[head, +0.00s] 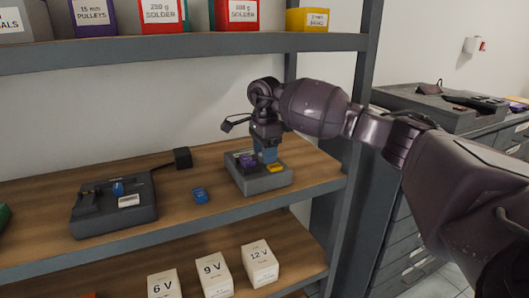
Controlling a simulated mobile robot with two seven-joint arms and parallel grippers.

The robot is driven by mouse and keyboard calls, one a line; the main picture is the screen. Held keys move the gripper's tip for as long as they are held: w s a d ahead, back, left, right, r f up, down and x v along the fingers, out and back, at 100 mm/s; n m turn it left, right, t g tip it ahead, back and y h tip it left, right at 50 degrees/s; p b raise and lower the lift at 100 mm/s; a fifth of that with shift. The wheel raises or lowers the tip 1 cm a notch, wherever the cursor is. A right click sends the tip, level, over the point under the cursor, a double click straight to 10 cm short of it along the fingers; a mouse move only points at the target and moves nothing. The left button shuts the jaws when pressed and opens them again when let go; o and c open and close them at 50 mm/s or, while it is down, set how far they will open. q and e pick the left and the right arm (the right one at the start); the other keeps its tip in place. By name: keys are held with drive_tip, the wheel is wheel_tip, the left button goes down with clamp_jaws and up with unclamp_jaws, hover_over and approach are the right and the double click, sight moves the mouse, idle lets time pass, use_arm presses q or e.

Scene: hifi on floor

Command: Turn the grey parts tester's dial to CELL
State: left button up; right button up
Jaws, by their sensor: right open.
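A grey box-shaped device (262,183) sits on the middle shelf, with a purple part (247,162) and a yellow patch (276,168) on top. My right gripper (267,152) points down over its top, open. Its fingers hide part of the device, and I cannot tell whether they touch it. No lettering such as CELL is legible on it. A darker grey device (115,207) with a blue knob (118,188) and a white label (129,201) sits further left on the same shelf. My left gripper is not in view.
A small blue item (200,195) lies between the two devices. A black adapter (182,157) stands behind, near the wall. White boxes marked 6 V (163,285), 9 V (214,275) and 12 V (259,264) stand on the lower shelf. A shelf post (352,150) rises right of the device.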

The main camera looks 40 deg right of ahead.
drive_tip(key=c, duration=0.7)
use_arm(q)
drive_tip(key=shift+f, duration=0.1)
use_arm(e)
drive_tip(key=shift+o, duration=0.2)
